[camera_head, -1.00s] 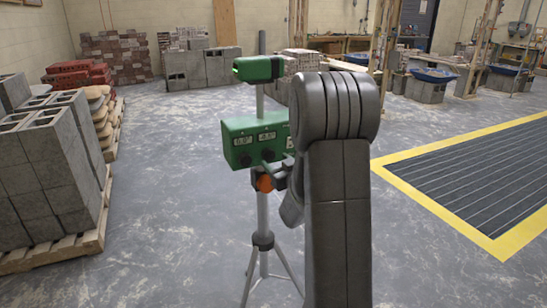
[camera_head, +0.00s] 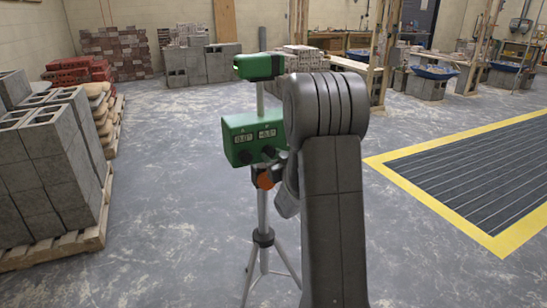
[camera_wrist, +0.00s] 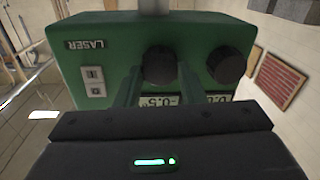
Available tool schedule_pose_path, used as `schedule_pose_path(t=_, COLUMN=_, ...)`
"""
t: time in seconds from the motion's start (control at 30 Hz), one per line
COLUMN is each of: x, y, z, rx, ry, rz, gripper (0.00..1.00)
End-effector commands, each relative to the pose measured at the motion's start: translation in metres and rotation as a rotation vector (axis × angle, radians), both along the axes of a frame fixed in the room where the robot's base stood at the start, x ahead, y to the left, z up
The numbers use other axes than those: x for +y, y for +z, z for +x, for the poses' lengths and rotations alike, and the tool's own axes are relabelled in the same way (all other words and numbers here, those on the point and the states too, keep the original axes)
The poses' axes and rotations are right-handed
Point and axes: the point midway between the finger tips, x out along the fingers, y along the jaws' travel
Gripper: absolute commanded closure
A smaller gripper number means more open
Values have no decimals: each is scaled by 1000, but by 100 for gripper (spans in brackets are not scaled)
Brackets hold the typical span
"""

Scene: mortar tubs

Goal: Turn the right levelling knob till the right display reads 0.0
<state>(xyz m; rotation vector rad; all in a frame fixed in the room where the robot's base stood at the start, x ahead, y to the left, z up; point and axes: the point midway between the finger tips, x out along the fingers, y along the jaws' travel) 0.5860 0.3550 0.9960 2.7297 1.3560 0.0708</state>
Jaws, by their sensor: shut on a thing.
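The green levelling box (camera_head: 240,128) stands on a grey tripod, with two displays and two dark knobs. My gripper (camera_wrist: 160,84) is shut on the right knob (camera_wrist: 159,64), one finger on each side of it. In the wrist view the box is upside down, so this knob is left of the other. The right display (camera_head: 267,133) reads about -0.5; in the wrist view (camera_wrist: 158,101) it is partly covered. The left display (camera_head: 243,138) reads about 0.0. The left knob (camera_wrist: 227,65) is free. In the head view my arm hides the box's right end.
A green head (camera_head: 258,66) sits on a post above the box. The tripod legs (camera_head: 263,262) spread on the floor below. Concrete blocks (camera_head: 45,150) on a pallet stand at left. A yellow-edged grating (camera_head: 470,190) lies at right. Open floor lies between.

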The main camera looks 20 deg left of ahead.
Motion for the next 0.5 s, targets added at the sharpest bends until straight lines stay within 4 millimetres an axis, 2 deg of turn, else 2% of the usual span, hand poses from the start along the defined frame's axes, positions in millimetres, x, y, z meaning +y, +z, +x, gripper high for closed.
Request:
schedule_pose_path(t=0.27, x=0, y=-3, z=0, rx=73, ry=1, rz=64, gripper=87)
schedule_pose_path(t=0.5, x=0, y=-3, z=0, rx=218, ry=1, rz=189, gripper=87)
